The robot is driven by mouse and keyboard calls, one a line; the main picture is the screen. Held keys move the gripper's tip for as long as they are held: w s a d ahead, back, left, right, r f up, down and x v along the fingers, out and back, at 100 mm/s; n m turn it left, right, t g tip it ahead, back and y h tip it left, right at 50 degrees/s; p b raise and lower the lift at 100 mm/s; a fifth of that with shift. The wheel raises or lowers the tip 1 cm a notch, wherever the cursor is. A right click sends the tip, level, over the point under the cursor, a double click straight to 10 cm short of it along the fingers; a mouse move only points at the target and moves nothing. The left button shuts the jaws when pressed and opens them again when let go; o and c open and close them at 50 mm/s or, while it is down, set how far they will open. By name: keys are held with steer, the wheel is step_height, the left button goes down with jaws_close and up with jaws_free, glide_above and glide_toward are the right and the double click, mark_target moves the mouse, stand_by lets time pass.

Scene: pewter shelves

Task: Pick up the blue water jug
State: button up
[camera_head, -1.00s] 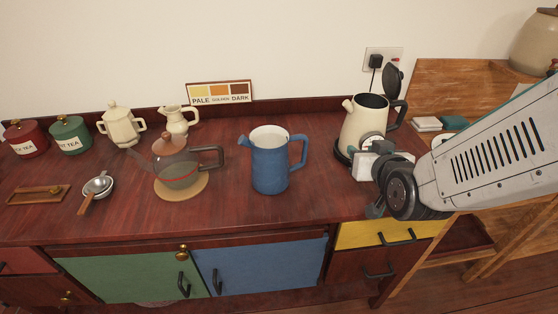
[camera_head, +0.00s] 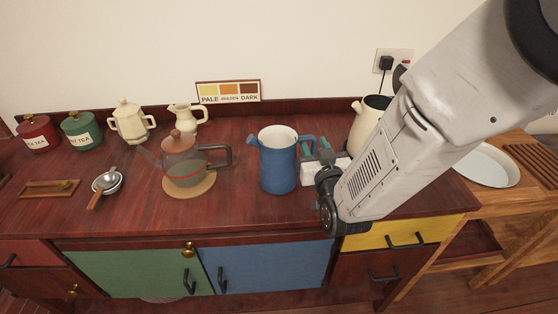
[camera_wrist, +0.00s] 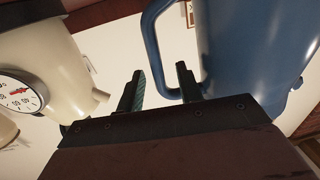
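The blue water jug (camera_head: 278,166) stands upright on the dark red counter, with its spout to the left and its handle to the right. In the wrist view the jug (camera_wrist: 255,50) fills the upper right. Its handle (camera_wrist: 153,45) shows between and beyond my two fingertips, its lower end partly behind the right finger. My gripper (camera_head: 317,150) is open at the handle side of the jug, fingers pointing toward the back of the counter. It also shows in the wrist view (camera_wrist: 160,72). I cannot tell whether a finger touches the handle.
A cream kettle (camera_head: 367,122) stands right of the jug, partly behind my arm; its gauge (camera_wrist: 20,92) shows in the wrist view. A glass teapot (camera_head: 184,163) sits on a round mat to the left. Bare counter (camera_head: 235,205) lies between teapot and jug.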

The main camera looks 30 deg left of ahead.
steer(key=shift+w+a, duration=0.25)
steer(key=shift+w, duration=0.1)
jaws_close()
steer(key=shift+r, duration=0.1)
stand_by(1.1)
